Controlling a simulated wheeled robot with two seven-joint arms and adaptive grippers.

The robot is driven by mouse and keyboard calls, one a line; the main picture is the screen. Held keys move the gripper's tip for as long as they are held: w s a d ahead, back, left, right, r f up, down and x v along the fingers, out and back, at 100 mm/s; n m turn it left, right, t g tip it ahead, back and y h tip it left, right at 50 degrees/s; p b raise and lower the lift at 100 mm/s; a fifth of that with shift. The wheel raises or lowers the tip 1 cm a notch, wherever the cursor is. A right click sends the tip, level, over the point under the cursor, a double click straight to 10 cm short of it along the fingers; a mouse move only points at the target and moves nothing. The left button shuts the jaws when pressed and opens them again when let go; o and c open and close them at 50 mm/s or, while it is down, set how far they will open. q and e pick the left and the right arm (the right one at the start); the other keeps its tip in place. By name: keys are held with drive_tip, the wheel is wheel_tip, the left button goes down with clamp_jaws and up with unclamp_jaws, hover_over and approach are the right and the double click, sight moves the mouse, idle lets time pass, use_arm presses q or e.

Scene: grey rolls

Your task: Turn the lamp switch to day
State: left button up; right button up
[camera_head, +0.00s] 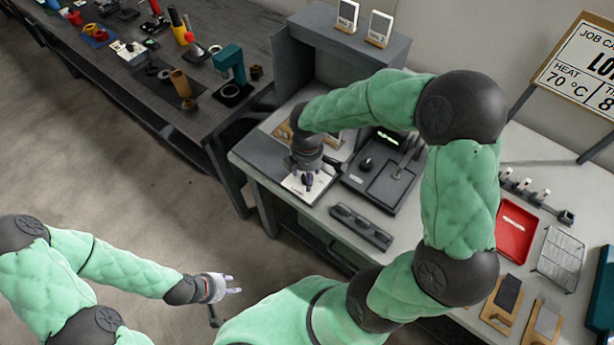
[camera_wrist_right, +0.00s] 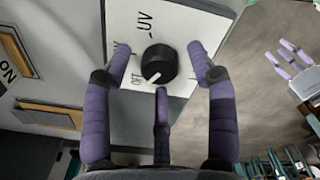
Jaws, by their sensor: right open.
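The lamp switch is a black round knob (camera_wrist_right: 159,63) on a white plate (camera_wrist_right: 185,20), seen close in the right wrist view. Its white pointer mark is turned toward the printed OFF. UV is printed at the plate's upper part; another label is mostly hidden behind a finger. My right gripper (camera_wrist_right: 162,85) is open, with its purple fingers spread around the knob; I cannot tell whether any touches it. In the head view, the right gripper (camera_head: 308,178) is over the white plate (camera_head: 296,188) at the bench's front edge. My left gripper (camera_head: 228,288) is open and empty, low and away from the bench.
A dark grey device with a tray (camera_head: 385,185) stands right of the switch plate, and a dark bar (camera_head: 361,226) lies in front of it. A red tray (camera_head: 515,232) and wire rack (camera_head: 560,252) are farther right. Open floor (camera_head: 130,160) lies left of the bench.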

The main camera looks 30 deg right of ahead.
drive_tip(key=shift+f, duration=0.25)
drive_tip(key=c, duration=1.1)
drive_tip(key=shift+c, duration=0.2)
drive_tip(key=m, duration=0.6)
drive_tip(key=shift+p, duration=0.35)
drive_tip(key=m, duration=0.5)
drive_tip(key=shift+m, duration=0.4)
